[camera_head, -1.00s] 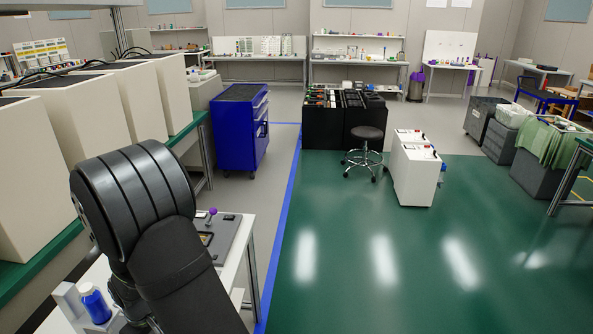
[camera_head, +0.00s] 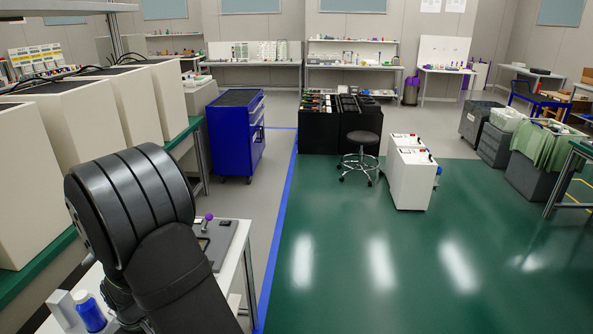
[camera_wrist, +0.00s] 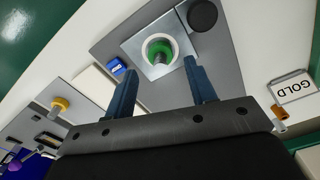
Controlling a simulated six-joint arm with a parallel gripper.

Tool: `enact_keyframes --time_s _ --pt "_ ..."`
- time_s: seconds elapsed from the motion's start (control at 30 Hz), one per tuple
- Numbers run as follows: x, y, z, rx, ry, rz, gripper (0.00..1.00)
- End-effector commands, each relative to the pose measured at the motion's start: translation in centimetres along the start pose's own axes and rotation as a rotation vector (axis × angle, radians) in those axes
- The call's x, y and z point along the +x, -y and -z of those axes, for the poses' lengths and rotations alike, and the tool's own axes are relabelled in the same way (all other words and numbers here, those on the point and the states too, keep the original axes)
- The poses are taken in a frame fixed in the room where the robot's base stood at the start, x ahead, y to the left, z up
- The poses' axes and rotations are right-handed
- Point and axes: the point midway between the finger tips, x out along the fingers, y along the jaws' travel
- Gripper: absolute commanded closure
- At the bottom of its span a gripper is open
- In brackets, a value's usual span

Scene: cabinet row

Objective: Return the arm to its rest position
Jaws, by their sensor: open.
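My gripper (camera_wrist: 160,92) shows in the wrist view with its two blue fingers apart and nothing between them. Beyond the fingertips is a green-lined round socket with a white rim (camera_wrist: 160,48), set in a square metal plate on a grey panel. Whether the fingers touch the panel cannot be told, but a gap shows between them and the socket. In the head view my black arm fills the lower left, bent over a white table (camera_head: 232,262); the gripper itself is hidden there.
Cream cabinets (camera_head: 75,115) line the left.

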Motion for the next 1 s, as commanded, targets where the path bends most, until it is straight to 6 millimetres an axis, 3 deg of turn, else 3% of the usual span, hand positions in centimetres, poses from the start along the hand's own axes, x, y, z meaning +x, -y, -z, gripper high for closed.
enact_keyframes --time_s 0.4,0.47,0.6,1.0 --pt "-8.2 0.0 0.1 0.000 -0.004 -0.001 0.49" --pt "-8.8 0.0 0.0 0.000 0.000 0.000 0.49" --pt "-5.3 0.0 -0.1 0.000 0.007 0.002 0.49" --pt "2.2 0.0 -0.1 0.000 0.005 0.002 0.49"
